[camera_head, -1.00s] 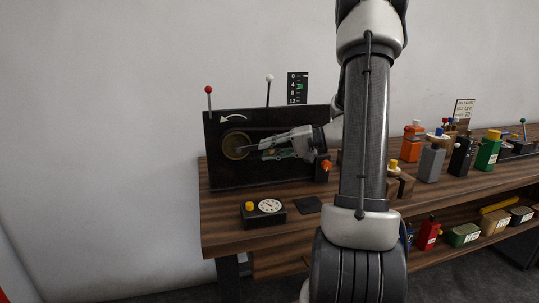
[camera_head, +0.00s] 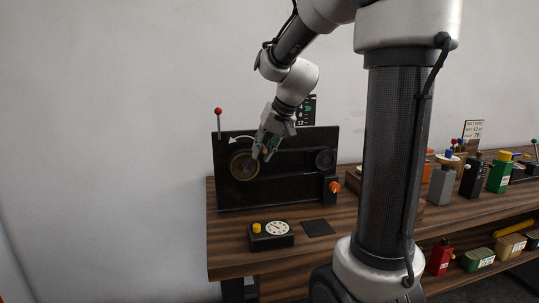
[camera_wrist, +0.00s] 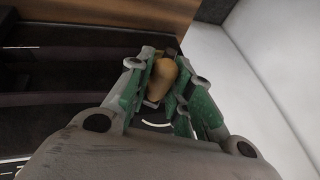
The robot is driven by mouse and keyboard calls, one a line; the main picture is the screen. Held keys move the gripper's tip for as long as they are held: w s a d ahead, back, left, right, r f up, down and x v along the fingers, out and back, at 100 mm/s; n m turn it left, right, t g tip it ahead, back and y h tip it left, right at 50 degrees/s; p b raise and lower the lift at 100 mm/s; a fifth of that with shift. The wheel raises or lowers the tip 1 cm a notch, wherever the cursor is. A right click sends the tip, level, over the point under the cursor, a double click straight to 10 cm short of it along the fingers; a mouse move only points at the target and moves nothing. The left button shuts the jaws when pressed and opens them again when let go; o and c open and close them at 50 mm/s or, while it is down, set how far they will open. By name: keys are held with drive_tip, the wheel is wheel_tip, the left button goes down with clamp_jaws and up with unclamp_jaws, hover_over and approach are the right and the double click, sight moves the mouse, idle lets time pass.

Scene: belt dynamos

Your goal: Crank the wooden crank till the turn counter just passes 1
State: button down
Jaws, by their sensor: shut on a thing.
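The black belt-dynamo panel (camera_head: 290,190) stands upright on the wooden bench. A brass-coloured wheel (camera_head: 240,172) is mounted at its left, under a white curved arrow (camera_head: 240,140) that points left. My gripper (camera_head: 264,154) comes from above and is at the upper right of this wheel. In the wrist view its fingers are shut on a tan wooden crank knob (camera_wrist: 163,76). The crank's arm is mostly hidden by the fingers. A black box with a white round dial (camera_head: 278,228) and a yellow button (camera_head: 257,227) sits in front of the panel; the dial reading is too small to tell.
A dark pulley (camera_head: 325,159) and an orange knob (camera_head: 335,187) are at the panel's right. A red-topped post (camera_head: 218,112) rises at its left. A dark scale (camera_head: 308,110) behind is partly hidden. Several coloured blocks stand farther right on the bench.

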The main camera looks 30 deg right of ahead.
drive_tip(key=w+a+n+g+h, duration=0.2)
drive_tip(key=a+g+h, duration=0.1)
drive_tip(key=a+h, duration=0.5)
drive_tip(key=shift+a+f+h, duration=0.2)
drive_tip(key=shift+f+h, duration=0.05)
drive_tip(key=shift+h, duration=0.55)
drive_tip(key=shift+w, duration=0.1)
drive_tip(key=c, duration=1.3)
unclamp_jaws()
drive_tip(key=shift+r, duration=0.1)
drive_tip(key=shift+a+r, duration=0.1)
drive_tip(key=shift+a, duration=0.05)
